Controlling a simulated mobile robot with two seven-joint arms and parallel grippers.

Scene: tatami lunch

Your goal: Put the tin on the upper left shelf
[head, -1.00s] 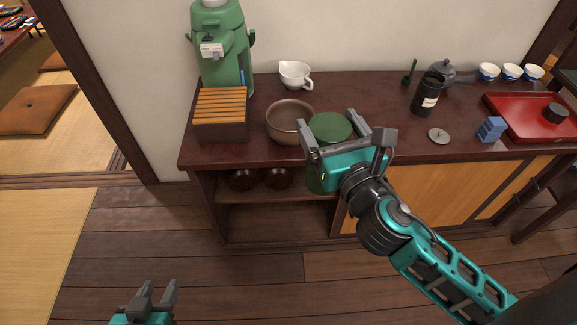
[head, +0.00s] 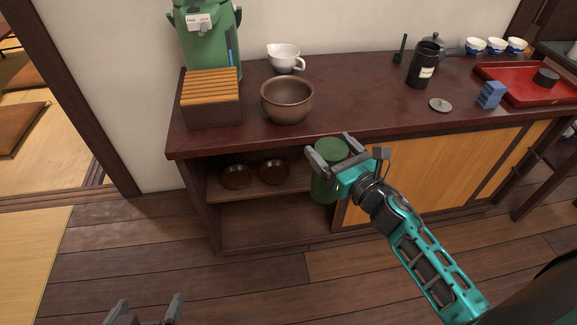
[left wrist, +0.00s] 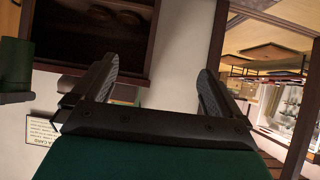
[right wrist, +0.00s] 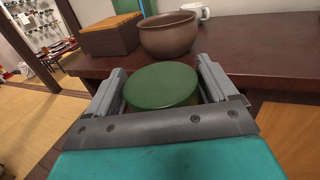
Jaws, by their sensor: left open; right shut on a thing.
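The green tin (head: 325,187) with a round green lid is upright in my right gripper (head: 332,153), in front of the cabinet's open shelves. In the right wrist view the tin's lid (right wrist: 162,86) shows between the two fingers. The upper left shelf (head: 255,193) is below the counter and holds two dark bowls, one bowl (head: 236,177) at left and another bowl (head: 273,171) beside it. The tin hangs at the right end of this shelf, outside its front as far as I can tell. My left gripper (head: 145,308) is open and empty, low at the front left.
On the counter (head: 360,112) above stand a brown pot (head: 287,101), a slatted box (head: 212,100), a green dispenser (head: 208,42) and a white spouted cup (head: 285,58). The lower shelf (head: 270,226) looks empty. A sliding wooden door (head: 430,170) closes the cabinet to the right.

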